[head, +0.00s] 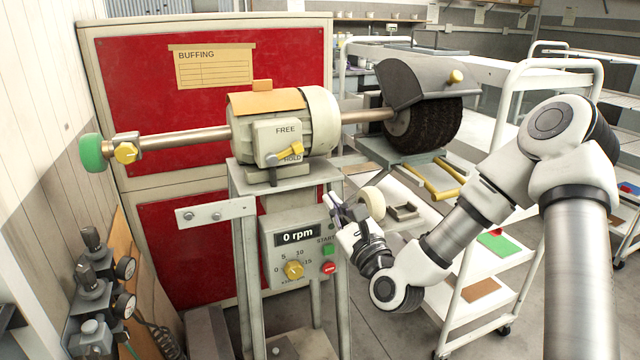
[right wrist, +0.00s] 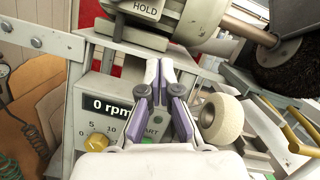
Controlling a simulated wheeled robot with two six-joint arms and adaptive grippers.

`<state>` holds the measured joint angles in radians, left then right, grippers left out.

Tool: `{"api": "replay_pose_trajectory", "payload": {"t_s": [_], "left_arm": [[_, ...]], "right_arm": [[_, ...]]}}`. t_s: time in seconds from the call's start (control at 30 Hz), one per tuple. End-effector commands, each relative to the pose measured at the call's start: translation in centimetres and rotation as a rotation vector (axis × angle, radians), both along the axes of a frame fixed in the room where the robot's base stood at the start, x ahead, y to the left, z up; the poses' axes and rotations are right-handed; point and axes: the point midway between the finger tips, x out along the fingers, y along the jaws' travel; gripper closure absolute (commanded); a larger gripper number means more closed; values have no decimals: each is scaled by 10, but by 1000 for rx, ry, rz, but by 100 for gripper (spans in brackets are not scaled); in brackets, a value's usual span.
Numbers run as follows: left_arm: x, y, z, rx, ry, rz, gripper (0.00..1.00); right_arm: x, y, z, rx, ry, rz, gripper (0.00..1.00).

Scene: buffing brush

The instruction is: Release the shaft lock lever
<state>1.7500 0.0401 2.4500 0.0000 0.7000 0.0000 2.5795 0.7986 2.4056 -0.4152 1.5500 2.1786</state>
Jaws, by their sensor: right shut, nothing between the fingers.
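The shaft lock lever (head: 290,152) is a small yellow lever on the front plate of the cream motor housing (head: 320,122). The plate reads FREE above and HOLD below, and the lever lies tilted just above the word HOLD. My right gripper (head: 335,204) is shut and empty, below and to the right of the lever, in front of the upper right of the control box (head: 266,249). In the right wrist view its fingertips (right wrist: 160,66) point up below the HOLD label (right wrist: 146,9); the lever is out of that view. My left gripper is not in view.
A shaft (head: 185,139) with a green end runs left from the motor. A dark brush wheel (head: 425,124) under a grey guard is on the right. The box display reads 0 rpm. A cream roller (head: 373,203) is close beside my right gripper. White shelving stands right.

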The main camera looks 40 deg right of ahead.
Motion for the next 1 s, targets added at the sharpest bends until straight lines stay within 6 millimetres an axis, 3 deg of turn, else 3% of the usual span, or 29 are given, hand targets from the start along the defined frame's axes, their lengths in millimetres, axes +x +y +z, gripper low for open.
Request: {"api": "replay_pose_trajectory", "payload": {"t_s": [0.43,0.6,1.0], "left_arm": [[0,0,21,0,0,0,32],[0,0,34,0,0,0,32],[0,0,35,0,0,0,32]], "right_arm": [[90,-12,24,-6,0,3,100],[88,-2,52,-2,0,3,100],[89,1,58,-1,2,1,100]]}}
